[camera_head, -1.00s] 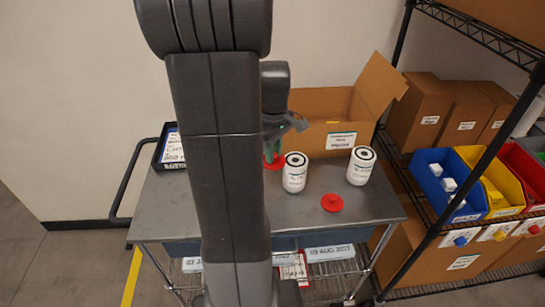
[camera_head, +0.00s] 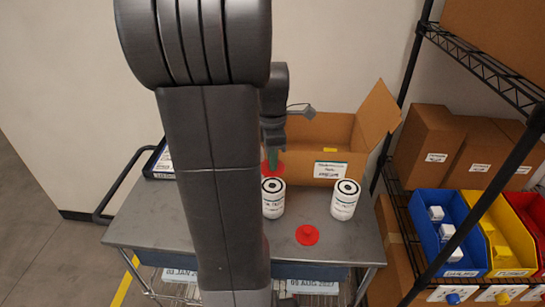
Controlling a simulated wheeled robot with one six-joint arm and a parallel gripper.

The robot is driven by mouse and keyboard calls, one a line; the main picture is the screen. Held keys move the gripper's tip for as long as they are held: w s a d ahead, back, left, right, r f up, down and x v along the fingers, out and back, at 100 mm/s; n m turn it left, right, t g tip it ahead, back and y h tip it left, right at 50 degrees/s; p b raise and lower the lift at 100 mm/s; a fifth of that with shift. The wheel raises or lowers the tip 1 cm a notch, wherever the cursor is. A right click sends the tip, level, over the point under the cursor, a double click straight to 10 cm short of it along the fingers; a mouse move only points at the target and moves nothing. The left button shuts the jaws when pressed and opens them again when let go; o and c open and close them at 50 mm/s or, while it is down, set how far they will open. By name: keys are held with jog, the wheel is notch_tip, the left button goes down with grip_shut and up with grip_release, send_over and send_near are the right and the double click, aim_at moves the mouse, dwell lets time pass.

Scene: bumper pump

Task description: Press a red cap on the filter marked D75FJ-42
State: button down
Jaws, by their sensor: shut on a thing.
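My gripper (camera_head: 273,158) is shut on a red cap (camera_head: 272,170), pointing down over the cart. The held cap shows just above and behind the top of the left white filter (camera_head: 273,204); that filter's open top is still visible, and I cannot tell the exact gap. A second white filter (camera_head: 344,205) stands upright to its right. Both have dark ringed tops and printing too small to read, so I cannot tell which is D75FJ-42. A second red cap (camera_head: 307,235) lies on the cart top in front, between the filters. My arm hides the cart's left middle.
The metal cart (camera_head: 150,225) has an open cardboard box (camera_head: 330,165) at its back and a dark tray (camera_head: 157,162) at its back left. A wire shelf on the right holds cartons and a blue bin (camera_head: 450,255).

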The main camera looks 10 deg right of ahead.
notch_tip(320, 180, down, 5)
jog(key=b, duration=0.3)
jog(key=shift+b, duration=0.35)
jog(key=shift+f, duration=0.35)
jog(key=shift+f, duration=0.15)
dwell(2.1)
jog(key=c, duration=0.7)
grip_release()
jog(key=shift+p, duration=0.3)
jog(key=shift+r+p, duration=2.9)
jog(key=shift+r, duration=0.7)
